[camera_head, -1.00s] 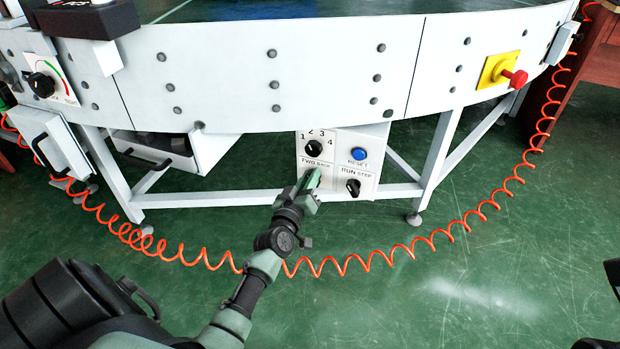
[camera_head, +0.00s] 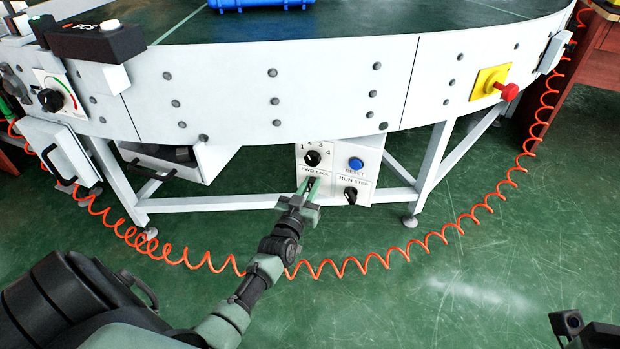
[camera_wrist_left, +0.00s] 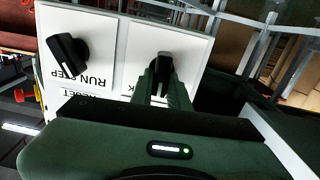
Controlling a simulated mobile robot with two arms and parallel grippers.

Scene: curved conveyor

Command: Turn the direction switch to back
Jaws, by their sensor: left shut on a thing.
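The direction switch is a black knob at the FWD BACK label on the white control panel (camera_head: 336,181). In the left wrist view, the switch (camera_wrist_left: 164,64) shows between and just beyond my fingertips. My left gripper (camera_head: 312,187) reaches up to the panel from below, and its green fingers (camera_wrist_left: 163,88) are shut on the knob. In the head view the fingers cover most of the knob. I cannot tell which label it points to. My right gripper's fingers are not in view.
Close by are the RUN STEP switch (camera_head: 351,194), the blue RESET button (camera_head: 356,164) and the numbered selector (camera_head: 312,157). A coiled orange hose (camera_head: 388,258) hangs in front of the conveyor frame. A red stop button (camera_head: 508,91) is at the right.

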